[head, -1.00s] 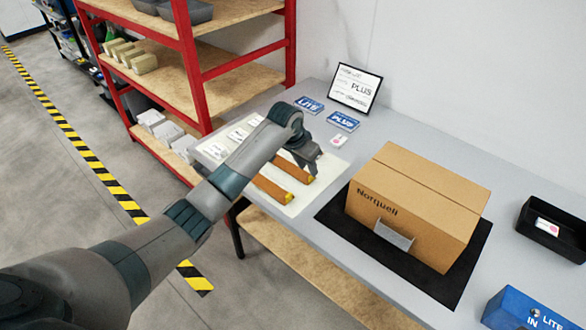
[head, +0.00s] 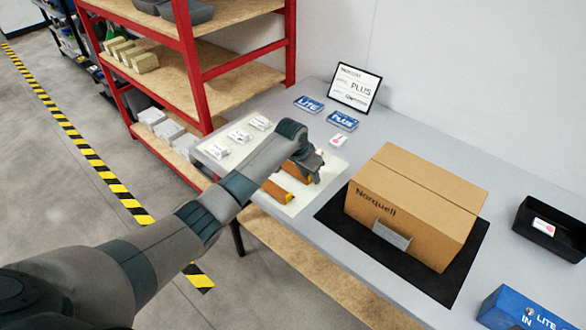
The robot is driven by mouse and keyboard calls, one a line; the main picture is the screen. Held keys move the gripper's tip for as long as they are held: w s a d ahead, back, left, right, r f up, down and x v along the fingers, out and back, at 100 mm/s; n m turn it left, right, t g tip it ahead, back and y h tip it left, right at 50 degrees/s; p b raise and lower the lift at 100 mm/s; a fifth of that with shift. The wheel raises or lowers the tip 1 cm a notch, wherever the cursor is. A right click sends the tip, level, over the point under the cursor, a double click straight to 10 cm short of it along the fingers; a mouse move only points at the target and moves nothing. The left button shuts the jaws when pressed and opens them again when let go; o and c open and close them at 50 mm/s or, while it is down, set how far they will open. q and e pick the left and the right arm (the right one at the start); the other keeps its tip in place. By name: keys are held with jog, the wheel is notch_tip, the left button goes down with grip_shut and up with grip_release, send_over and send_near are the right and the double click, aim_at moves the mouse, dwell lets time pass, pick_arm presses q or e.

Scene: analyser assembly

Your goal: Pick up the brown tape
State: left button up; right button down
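Two long brown pieces with yellow ends lie on a white mat (head: 325,181) on the bench; I cannot tell for sure which is the brown tape. The nearer brown piece (head: 279,192) lies free on the mat. The farther brown piece (head: 296,173) is partly hidden under my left gripper (head: 311,173). That gripper is low at the far piece's right end. Its fingers are too small and covered to show whether they grip it. My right gripper is not in view.
A closed cardboard box (head: 415,205) stands on a black mat (head: 437,288) to the right. White packs (head: 238,136) lie behind my arm. A sign (head: 355,88) and blue LITE and PLUS cards (head: 342,121) are at the back. A black tray (head: 549,232) and blue box (head: 518,310) stand right.

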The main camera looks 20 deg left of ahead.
pick_arm(q)
jog(key=shift+c, duration=0.7)
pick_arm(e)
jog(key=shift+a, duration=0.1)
pick_arm(q)
grip_shut()
jog(key=shift+r, duration=0.1)
